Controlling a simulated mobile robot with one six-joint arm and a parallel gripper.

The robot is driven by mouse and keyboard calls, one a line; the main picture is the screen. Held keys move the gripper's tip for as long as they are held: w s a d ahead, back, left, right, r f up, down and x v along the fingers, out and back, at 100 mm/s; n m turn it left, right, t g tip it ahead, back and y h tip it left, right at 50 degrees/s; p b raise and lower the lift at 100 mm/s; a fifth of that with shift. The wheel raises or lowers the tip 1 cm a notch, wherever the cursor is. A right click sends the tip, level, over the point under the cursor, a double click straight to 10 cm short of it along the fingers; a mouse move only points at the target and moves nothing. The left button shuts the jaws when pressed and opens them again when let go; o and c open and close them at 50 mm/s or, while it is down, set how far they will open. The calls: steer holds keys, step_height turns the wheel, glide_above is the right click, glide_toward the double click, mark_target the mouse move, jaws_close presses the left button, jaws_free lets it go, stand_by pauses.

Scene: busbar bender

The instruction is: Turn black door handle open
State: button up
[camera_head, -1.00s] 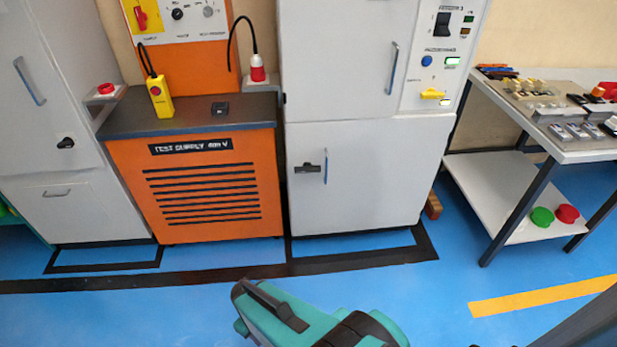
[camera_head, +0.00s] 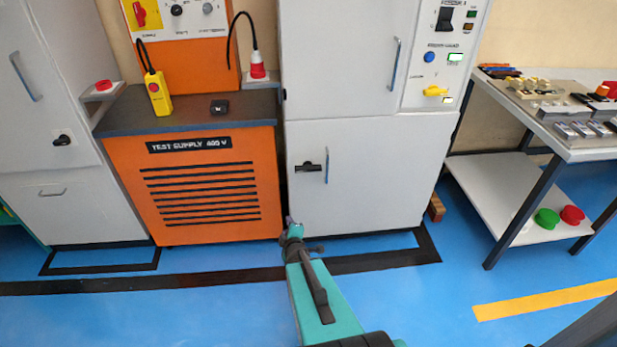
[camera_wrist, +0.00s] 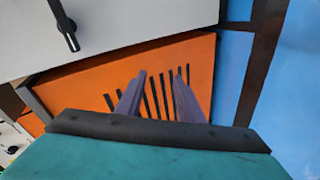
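The black door handle (camera_head: 307,167) sits on the lower door (camera_head: 365,185) of the middle grey cabinet, near the door's left edge. It lies roughly horizontal, and the door looks shut. In the wrist view the black handle (camera_wrist: 66,27) shows at the upper left on a pale panel. My gripper (camera_head: 292,224) is in front of and below the handle, apart from it. In the wrist view my gripper (camera_wrist: 161,76) has its two fingers spread with nothing between them. They point towards the orange vented front.
The orange test supply cabinet (camera_head: 210,233) stands left of the grey cabinet. A vertical blue-grey pull bar (camera_head: 327,165) is beside the handle. Another grey cabinet (camera_head: 60,215) with its own black handle (camera_head: 62,140) is at far left. A bench (camera_head: 590,155) stands right. The blue floor (camera_head: 180,310) in front is clear.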

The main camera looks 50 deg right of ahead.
steer(key=s+d+r+n+t+h+b, duration=0.1)
steer(key=s+d+r+n+t+h, duration=0.1)
steer(key=d+r, duration=0.8)
steer(key=s+r+t+h, duration=0.1)
steer(key=h, duration=0.1)
steer(key=shift+s+n+h, duration=0.25)
steer(key=shift+n+h, duration=0.05)
steer(key=shift+w+d+f+b, duration=0.15)
steer(key=shift+w+b, duration=0.05)
steer(key=shift+b, duration=0.2)
steer(key=b, duration=0.9)
glide_toward(308, 171)
steer(key=b+x, duration=0.2)
steer(key=b, duration=0.2)
steer(key=shift+w+d+f, duration=0.1)
steer(key=shift+w+d, duration=0.05)
steer(key=shift+d, duration=0.05)
steer(key=shift+w+d+b, duration=0.15)
steer(key=shift+b, duration=0.4)
steer(key=shift+x, duration=2.8)
